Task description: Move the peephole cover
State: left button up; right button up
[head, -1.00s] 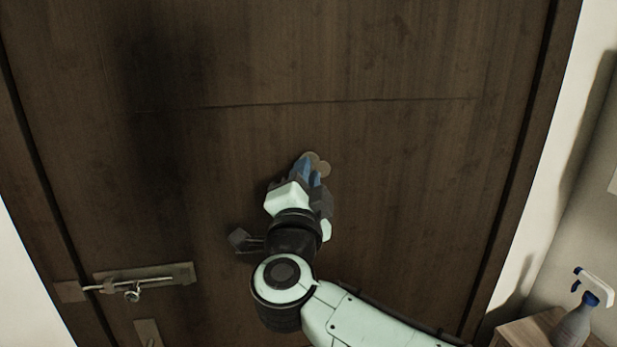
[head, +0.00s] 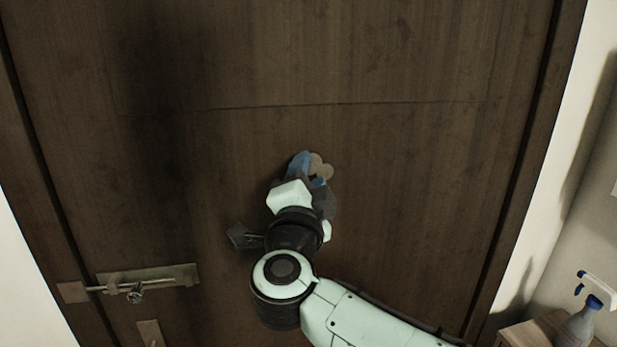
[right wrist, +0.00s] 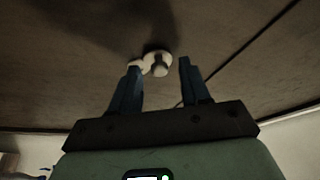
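The peephole fitting is two small, pale round pieces on the dark door, an upper disc (head: 316,161) and a lower-right disc (head: 325,172); I cannot tell for sure which one is the cover. In the right wrist view a round piece with a knob-like centre (right wrist: 158,62) shows between the fingertips, and a second piece lies partly behind the left finger. My right gripper (head: 309,168) is at the fitting, its blue fingers pointing at the door. In the right wrist view my right gripper (right wrist: 158,66) is open, with a gap around the knob-like piece. My left gripper is out of view.
The door (head: 420,150) fills most of the head view. A sliding bolt (head: 150,278) is at the lower left, and a dark door handle (head: 245,237) is beside my right wrist. A spray bottle (head: 580,325) stands on a wooden surface (head: 525,335) at the lower right.

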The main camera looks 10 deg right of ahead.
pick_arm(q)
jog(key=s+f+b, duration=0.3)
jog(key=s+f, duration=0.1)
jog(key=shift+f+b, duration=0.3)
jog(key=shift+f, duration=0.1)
pick_arm(e)
jog(key=v, duration=1.3)
jog(key=shift+s, duration=0.25)
jog(key=shift+a, duration=0.1)
